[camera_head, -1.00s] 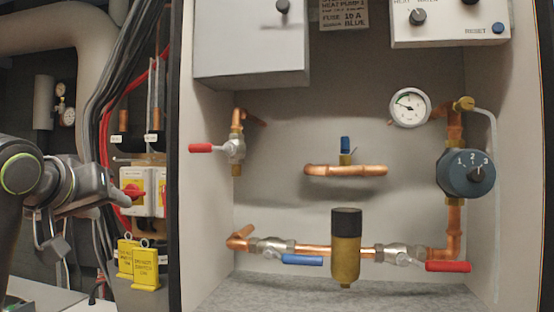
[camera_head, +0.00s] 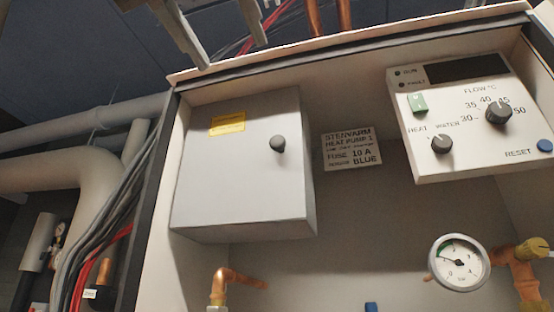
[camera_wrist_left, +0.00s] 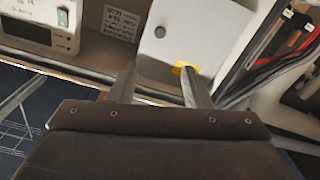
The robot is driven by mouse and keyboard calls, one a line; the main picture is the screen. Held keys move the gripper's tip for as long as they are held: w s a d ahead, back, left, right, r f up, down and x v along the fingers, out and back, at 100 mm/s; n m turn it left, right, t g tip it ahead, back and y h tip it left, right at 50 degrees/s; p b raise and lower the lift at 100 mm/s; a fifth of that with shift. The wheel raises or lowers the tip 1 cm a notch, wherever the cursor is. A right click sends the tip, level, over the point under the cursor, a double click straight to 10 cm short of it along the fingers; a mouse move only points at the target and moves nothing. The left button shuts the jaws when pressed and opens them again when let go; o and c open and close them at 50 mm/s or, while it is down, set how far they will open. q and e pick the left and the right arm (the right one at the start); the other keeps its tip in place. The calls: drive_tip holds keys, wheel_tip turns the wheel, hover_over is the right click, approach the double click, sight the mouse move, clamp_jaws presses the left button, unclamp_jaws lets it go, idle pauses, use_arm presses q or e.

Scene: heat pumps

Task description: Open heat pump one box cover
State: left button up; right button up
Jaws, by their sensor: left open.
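The heat pump one box is a grey metal box with a closed front cover (camera_head: 235,190) in the head view. The cover has a round black knob (camera_head: 278,144) near its right edge and a yellow label (camera_head: 228,124) near its top. My left gripper (camera_head: 233,52) is open and empty at the top of the head view, above the box and apart from it. In the left wrist view, the gripper (camera_wrist_left: 158,68) has its fingers spread, with the cover (camera_wrist_left: 178,30) and knob (camera_wrist_left: 160,31) beyond them, upside down. My right gripper is out of view.
A control panel (camera_head: 470,140) with knobs is at the right. A printed sign (camera_head: 352,149) sits between it and the box. A gauge (camera_head: 459,262) and copper pipes are below. The cabinet's top edge (camera_head: 330,46) runs under the gripper. Cables and pipes (camera_head: 85,210) are at the left.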

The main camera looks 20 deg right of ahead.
use_arm(q)
drive_tip(key=p, duration=1.1)
approach(277, 141)
drive_tip(key=x, duration=0.2)
drive_tip(key=p+x, duration=0.2)
drive_tip(key=x, duration=0.3)
drive_tip(key=shift+w+r, duration=0.1)
drive_tip(key=shift+w, duration=0.05)
drive_tip(key=shift+w+d, duration=0.35)
drive_tip(key=shift+w, duration=0.1)
clamp_jaws()
